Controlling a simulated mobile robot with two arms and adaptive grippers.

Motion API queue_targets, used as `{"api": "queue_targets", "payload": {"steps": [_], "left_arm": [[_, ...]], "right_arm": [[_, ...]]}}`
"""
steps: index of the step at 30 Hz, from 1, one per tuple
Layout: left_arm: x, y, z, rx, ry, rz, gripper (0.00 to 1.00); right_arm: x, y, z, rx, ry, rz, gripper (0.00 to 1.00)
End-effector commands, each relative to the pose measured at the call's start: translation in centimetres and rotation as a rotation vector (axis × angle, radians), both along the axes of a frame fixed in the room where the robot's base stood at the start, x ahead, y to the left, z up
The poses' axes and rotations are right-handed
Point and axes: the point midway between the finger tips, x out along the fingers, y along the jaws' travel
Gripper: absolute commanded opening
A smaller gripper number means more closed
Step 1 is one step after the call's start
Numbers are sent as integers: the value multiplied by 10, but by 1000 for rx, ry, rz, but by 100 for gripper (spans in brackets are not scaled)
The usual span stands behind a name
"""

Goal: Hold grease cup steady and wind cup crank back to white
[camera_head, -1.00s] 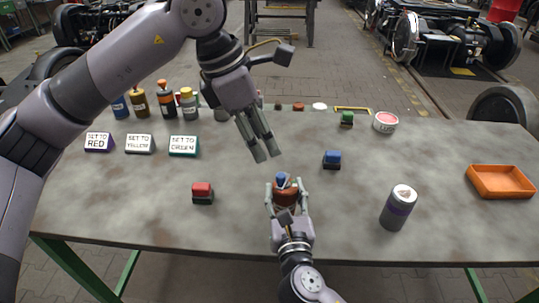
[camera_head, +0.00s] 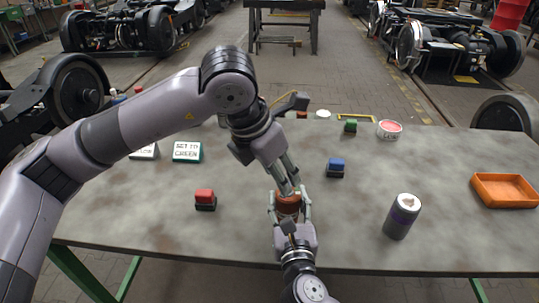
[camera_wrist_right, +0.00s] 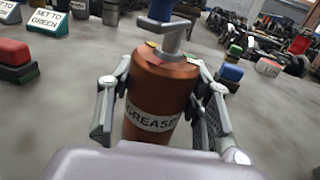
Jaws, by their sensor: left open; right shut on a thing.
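The copper-brown grease cup (camera_head: 289,205) stands upright at the table's front middle. In the right wrist view the cup (camera_wrist_right: 160,88) bears a "GREASE" label. Its grey crank (camera_wrist_right: 168,38) with a blue knob (camera_wrist_right: 161,9) is on top, above small coloured marks; no white mark is clear. My right gripper (camera_head: 289,199) is shut on the cup's sides. My left gripper (camera_head: 290,186) is open, pointing down at the crank from above. It hides the crank and knob in the head view. I cannot tell whether its fingers touch the knob.
A red block (camera_head: 205,199) lies left, a blue block (camera_head: 336,167) and a grey-purple canister (camera_head: 402,217) right. An orange tray (camera_head: 503,190) is at the right edge. A "SET TO GREEN" sign (camera_head: 187,151) stands left; my left arm hides other things there.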

Motion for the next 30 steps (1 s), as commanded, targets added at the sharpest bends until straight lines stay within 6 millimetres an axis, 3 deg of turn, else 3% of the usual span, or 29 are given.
{"api": "queue_targets", "payload": {"steps": [3, 9, 20, 30], "left_arm": [[5, -5, -19, 1, 2, 1, 40], [11, -11, -37, 0, 0, -1, 40], [12, -12, -41, 0, -1, -1, 40], [12, -12, -41, 0, -1, -1, 18]], "right_arm": [[0, 0, 0, 0, 0, 0, 14], [0, 0, 0, 0, 1, 0, 14], [0, 0, 0, 0, 1, -1, 14], [0, 0, 0, 0, 0, 0, 14]]}}
